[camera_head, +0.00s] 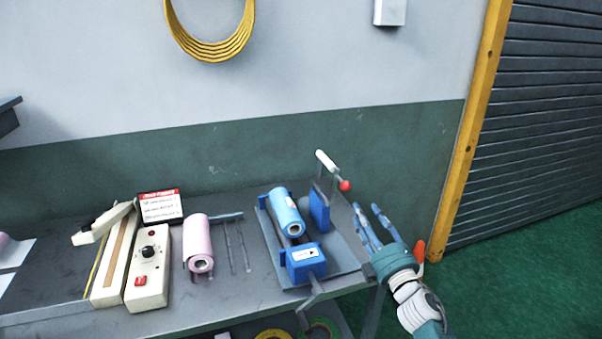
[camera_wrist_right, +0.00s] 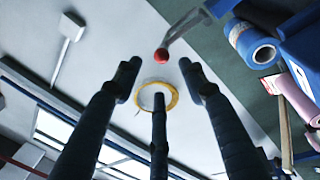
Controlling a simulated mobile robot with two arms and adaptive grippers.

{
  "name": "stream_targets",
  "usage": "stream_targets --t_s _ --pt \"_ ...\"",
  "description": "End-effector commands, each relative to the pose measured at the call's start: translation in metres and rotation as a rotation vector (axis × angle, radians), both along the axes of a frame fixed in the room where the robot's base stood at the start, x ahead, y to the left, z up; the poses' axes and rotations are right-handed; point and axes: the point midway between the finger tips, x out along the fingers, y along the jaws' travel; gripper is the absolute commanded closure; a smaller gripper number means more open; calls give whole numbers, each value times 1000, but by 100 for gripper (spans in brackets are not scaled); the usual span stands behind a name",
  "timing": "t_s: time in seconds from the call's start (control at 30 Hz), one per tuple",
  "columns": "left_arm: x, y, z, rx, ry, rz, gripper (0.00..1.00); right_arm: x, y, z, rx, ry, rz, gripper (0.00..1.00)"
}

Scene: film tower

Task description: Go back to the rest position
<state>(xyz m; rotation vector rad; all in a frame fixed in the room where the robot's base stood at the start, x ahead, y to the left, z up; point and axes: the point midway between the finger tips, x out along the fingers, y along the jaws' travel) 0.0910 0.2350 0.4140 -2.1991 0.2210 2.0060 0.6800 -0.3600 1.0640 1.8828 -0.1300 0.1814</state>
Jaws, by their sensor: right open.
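My right gripper (camera_head: 367,222) is open and empty, just right of the bench's right end in the head view. Its three dark fingers (camera_wrist_right: 158,85) stand apart in the right wrist view with nothing between them. The machine with a blue film roll (camera_head: 289,212) sits on the bench to its left. The machine's red-knobbed lever (camera_head: 344,185) rises close to the fingers; the red knob also shows in the right wrist view (camera_wrist_right: 161,55). The blue roll shows there too (camera_wrist_right: 258,48). My left gripper is not in view.
The grey bench (camera_head: 225,297) also holds a pink roll (camera_head: 198,243), a cream control box (camera_head: 148,270), a heat sealer (camera_head: 112,262) and a small sign (camera_head: 160,206). Tape rolls (camera_head: 322,328) lie on a lower shelf.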

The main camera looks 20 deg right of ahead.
Motion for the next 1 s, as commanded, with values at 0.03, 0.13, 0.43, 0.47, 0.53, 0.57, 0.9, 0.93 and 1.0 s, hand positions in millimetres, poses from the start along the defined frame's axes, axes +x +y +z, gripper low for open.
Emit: stream_targets --t_s 0.03,0.13,0.43,0.47,0.53,0.57,0.9,0.93,1.0 --pt "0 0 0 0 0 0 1 0 0 0 2 0 -1 58" --pt "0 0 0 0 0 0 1 -5 -1 -6 34 18 -21 58" --pt "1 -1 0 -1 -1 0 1 -94 5 -103 486 344 -274 58" --pt "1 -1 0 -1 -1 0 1 -109 11 -118 540 399 -303 58" --pt "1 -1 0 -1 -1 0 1 -149 27 -150 658 533 -366 58" --pt "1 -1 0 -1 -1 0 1 -166 35 -162 702 591 -389 58" --pt "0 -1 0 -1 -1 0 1 -308 109 -220 947 1037 -530 58" --pt "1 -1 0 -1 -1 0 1 -316 114 -221 958 1065 -536 58" --pt "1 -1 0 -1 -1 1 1 -336 125 -224 978 1125 -549 58"
